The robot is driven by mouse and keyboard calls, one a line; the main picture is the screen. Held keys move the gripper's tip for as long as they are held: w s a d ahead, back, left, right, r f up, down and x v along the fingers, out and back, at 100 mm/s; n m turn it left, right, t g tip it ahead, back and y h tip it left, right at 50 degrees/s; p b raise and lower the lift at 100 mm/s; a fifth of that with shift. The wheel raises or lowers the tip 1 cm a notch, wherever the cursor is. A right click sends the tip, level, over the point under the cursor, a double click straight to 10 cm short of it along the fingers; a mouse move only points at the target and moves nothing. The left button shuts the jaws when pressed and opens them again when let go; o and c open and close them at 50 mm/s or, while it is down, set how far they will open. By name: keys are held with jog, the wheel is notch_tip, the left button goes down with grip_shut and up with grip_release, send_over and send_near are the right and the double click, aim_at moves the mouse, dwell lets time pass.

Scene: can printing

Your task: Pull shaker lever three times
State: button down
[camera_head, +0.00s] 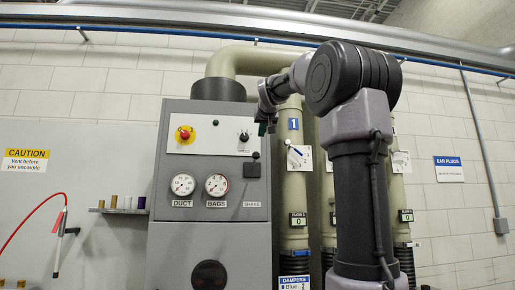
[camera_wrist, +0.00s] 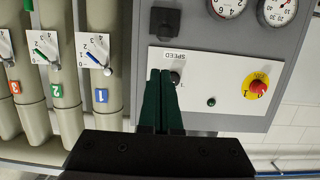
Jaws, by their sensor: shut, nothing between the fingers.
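The shaker control, a black plate with a small black lever knob (camera_head: 254,157), sits on the grey cabinet front above the SHAKE label in the head view. In the upside-down wrist view its dark square plate (camera_wrist: 165,24) shows above my fingertips. My gripper (camera_wrist: 160,73) has its two dark green fingers together, with nothing between them. The fingertips appear in front of the white panel, beside the black SPEED knob (camera_wrist: 176,79); I cannot tell whether they touch it. In the head view my gripper (camera_head: 263,128) is small and dark, above the shaker knob.
The cabinet (camera_head: 172,240) carries a red-and-yellow stop button (camera_head: 184,135), a DUCT gauge (camera_head: 183,185) and a BAGS gauge (camera_head: 217,185). Beige pipes with damper levers (camera_head: 299,158) stand to its right. A small shelf (camera_head: 118,210) is at left.

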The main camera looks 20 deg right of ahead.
jog(key=r, duration=0.3)
jog(key=shift+s+a+r, duration=0.1)
jog(key=shift+a+r, duration=0.1)
jog(key=shift+r, duration=0.05)
jog(key=w+d+f, duration=0.2)
jog(key=w+f, duration=0.4)
jog(key=w, duration=0.3)
jog(key=shift+w+d+f, duration=0.2)
jog(key=shift+d+f, duration=0.05)
jog(key=shift+d, duration=0.1)
jog(key=shift+f, duration=0.1)
